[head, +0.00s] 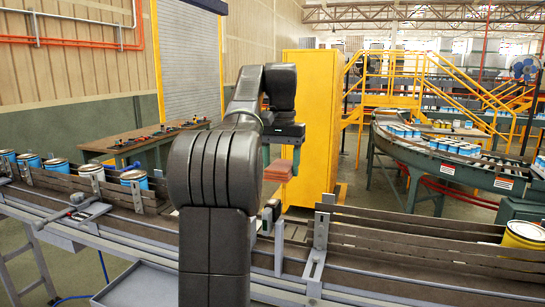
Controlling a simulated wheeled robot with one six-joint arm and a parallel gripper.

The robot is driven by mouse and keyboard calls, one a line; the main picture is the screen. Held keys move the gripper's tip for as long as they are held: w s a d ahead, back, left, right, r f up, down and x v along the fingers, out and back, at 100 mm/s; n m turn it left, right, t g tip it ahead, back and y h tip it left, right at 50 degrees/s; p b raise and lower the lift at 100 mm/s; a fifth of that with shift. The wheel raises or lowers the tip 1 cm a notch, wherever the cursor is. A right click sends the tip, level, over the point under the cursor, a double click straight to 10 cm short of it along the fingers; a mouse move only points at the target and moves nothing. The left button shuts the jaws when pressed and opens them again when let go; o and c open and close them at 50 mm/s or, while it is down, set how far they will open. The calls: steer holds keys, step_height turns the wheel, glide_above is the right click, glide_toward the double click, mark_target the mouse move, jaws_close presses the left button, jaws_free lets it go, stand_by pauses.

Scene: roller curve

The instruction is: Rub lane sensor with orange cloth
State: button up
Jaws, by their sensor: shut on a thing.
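My gripper (281,160) points down over the conveyor, right of my dark arm. It is shut on a folded orange-brown cloth (279,172), which hangs between the fingers. A small dark box on a bracket (268,216) stands at the near rail below the cloth and looks like the lane sensor. My arm covers part of its left side. The cloth appears above it and apart from it, though the depth gap is hard to judge.
The conveyor with grey-brown side boards (420,243) runs across the front. Blue-labelled cans (134,179) stand on its left, and a yellow can (523,236) at the right. A grey tray (140,284) is in front. A yellow cabinet (310,125) and a workbench (150,147) stand behind.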

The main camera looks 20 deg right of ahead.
steer(key=shift+w, duration=0.55)
steer(key=shift+w+f, duration=0.1)
steer(key=shift+f, duration=0.1)
steer(key=shift+s+f, duration=0.25)
steer(key=shift+s, duration=0.05)
steer(key=shift+s+f, duration=0.15)
steer(key=shift+f, duration=2.35)
steer(key=shift+f+b, duration=0.5)
steer(key=shift+f, duration=0.55)
